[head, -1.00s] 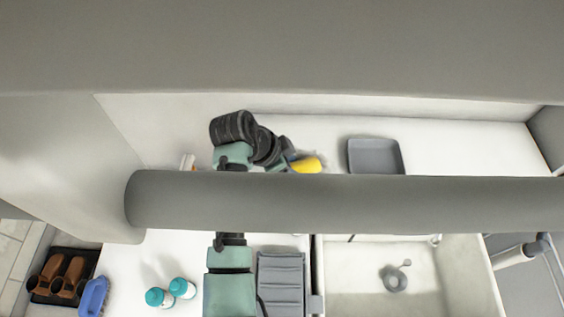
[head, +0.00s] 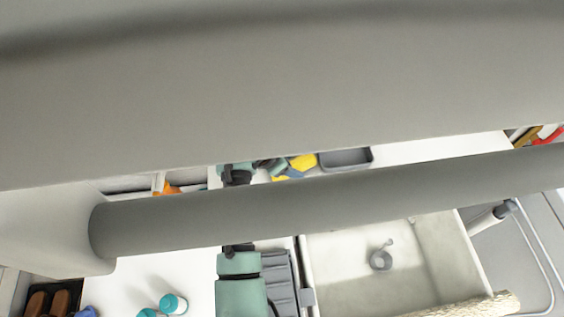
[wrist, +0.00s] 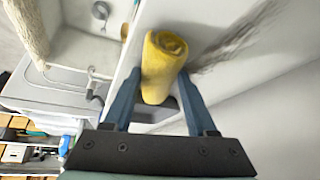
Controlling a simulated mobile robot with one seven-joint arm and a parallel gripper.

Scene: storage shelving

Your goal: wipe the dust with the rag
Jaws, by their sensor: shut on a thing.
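The rag is a yellow roll (wrist: 160,62), held upright between the blue fingers of my gripper (wrist: 158,80) in the wrist view. The gripper is shut on it. The rag also shows as a small yellow patch (head: 303,161) above the grey bar in the head view. The dust is a dark, streaky smear (wrist: 238,42) on the white surface, just right of the rag in the wrist view. I cannot tell whether the rag touches the surface. The dust is not visible in the head view, where the bar hides part of my arm.
A grey tray (head: 345,158) lies right of the rag. A sink (head: 350,255) is in front, with a grey ribbed panel (head: 281,280) at its left. Teal-capped bottles (head: 172,303) stand at the lower left. White surface is clear right of the tray.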

